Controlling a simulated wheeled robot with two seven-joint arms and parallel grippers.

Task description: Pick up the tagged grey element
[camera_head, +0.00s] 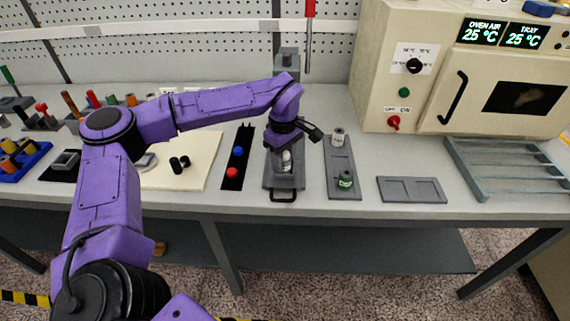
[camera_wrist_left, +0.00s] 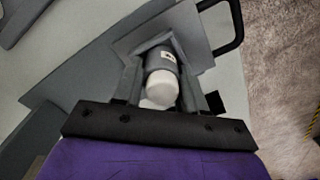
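The tagged grey element (camera_wrist_left: 162,68) is a short grey cylinder with a small white tag and a white rounded end. It sits in the grey press fixture (camera_wrist_left: 110,66) on the bench. In the head view it is a small pale shape (camera_head: 287,161) below my left gripper (camera_head: 285,152). In the left wrist view my left gripper (camera_wrist_left: 164,84) has a finger on each side of the element. The fingers look open, with only narrow gaps to it; contact is hard to judge. My right gripper is out of view.
A black strip with red and blue knobs (camera_head: 231,173) lies left of the fixture. A grey tray (camera_head: 341,160) with a white and a green item lies right. The fixture's red-topped lever (camera_head: 309,35) rises behind. An oven (camera_head: 455,75) stands at back right.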

